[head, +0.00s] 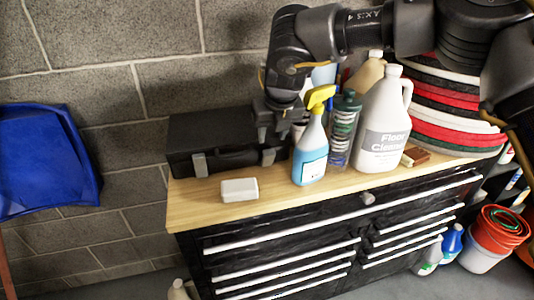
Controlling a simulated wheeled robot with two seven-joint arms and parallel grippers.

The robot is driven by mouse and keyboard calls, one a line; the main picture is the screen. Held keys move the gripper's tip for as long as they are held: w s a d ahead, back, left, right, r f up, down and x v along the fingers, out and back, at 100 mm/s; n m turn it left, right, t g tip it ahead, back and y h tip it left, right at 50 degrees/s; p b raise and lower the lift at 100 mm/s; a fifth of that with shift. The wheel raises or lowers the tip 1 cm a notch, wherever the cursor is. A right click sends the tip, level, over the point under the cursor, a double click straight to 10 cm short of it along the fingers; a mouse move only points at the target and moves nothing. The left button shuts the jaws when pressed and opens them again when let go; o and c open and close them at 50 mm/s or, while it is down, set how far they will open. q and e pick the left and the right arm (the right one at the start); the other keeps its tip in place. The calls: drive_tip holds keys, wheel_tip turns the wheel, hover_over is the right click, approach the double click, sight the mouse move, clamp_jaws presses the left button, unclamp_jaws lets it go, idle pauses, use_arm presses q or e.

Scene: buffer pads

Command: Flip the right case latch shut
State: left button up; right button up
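The black case (222,134) lies closed-looking on the wooden top of the cabinet, against the block wall. Its left latch (200,164) and right latch (268,157) are grey tabs on the front face. Whether the right latch is flipped up or down is too small to tell. My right gripper (275,133) points down at the right end of the case, above the right latch. Its fingers overlap the case in the picture, so contact and finger opening are unclear. My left gripper is out of view.
A blue spray bottle (312,150) stands just right of the gripper, with a green-grey bottle (343,128) and a white floor cleaner jug (383,120) beyond. A white block (239,190) lies in front of the case. Stacked pads (455,130) fill the right end.

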sight(269, 151)
drive_tip(key=p+x, duration=0.1)
drive_tip(key=x, duration=0.8)
drive_tip(key=shift+f+p, duration=0.15)
drive_tip(key=shift+p, duration=0.25)
drive_tip(key=shift+w+f, duration=0.25)
drive_tip(key=shift+f, duration=0.25)
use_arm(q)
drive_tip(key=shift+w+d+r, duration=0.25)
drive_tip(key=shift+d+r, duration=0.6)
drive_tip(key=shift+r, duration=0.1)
